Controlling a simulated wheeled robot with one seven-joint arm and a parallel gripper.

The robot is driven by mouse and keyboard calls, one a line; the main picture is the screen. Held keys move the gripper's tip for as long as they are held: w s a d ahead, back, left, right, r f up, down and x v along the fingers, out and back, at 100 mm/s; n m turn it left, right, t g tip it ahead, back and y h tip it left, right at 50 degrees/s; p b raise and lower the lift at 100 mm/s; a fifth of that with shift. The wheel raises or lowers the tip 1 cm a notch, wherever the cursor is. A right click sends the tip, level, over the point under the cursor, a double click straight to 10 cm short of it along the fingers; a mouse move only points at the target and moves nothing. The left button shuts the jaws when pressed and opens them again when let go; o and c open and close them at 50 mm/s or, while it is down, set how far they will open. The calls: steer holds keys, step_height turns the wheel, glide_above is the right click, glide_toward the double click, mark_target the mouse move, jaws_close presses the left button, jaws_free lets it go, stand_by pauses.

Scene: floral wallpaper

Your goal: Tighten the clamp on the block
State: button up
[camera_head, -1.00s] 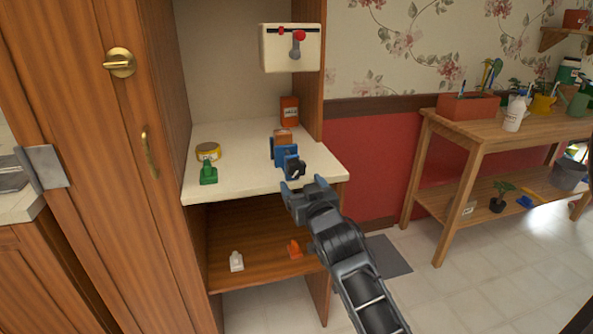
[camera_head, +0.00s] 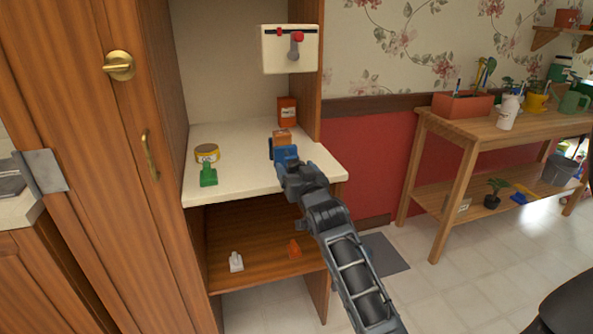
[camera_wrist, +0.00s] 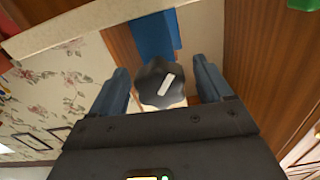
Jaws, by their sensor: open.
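A blue clamp (camera_head: 284,151) stands on the cream shelf near its right front, at an orange-brown block (camera_head: 282,136) behind it. My gripper (camera_head: 285,168) is at the front of the clamp and hides the clamp's knob in the head view. In the wrist view, the dark lobed knob (camera_wrist: 160,86) with a white mark lies between my two open fingers, and my gripper (camera_wrist: 163,92) has a gap on both sides of it. The blue clamp body (camera_wrist: 153,36) shows behind the knob.
The cream shelf (camera_head: 235,180) also holds a yellow tape roll (camera_head: 207,152), a green object (camera_head: 208,175) and an orange container (camera_head: 287,110). A wooden door (camera_head: 90,170) stands at left. A lower shelf (camera_head: 260,245) holds small items.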

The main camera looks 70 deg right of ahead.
steer(key=c, duration=1)
steer(key=shift+f+m+b, duration=0.2)
steer(key=shift+m+b, duration=0.6)
steer(key=shift+b, duration=0.05)
steer(key=shift+r+m+b, duration=0.15)
steer(key=shift+m+b, duration=0.45)
steer(key=shift+m, duration=0.9)
steer(key=o, duration=1)
steer(key=shift+a, duration=0.1)
steer(key=v, duration=0.7)
steer(key=shift+s+a+b, duration=0.2)
steer(key=shift+a+b, duration=0.05)
steer(key=shift+b, duration=0.1)
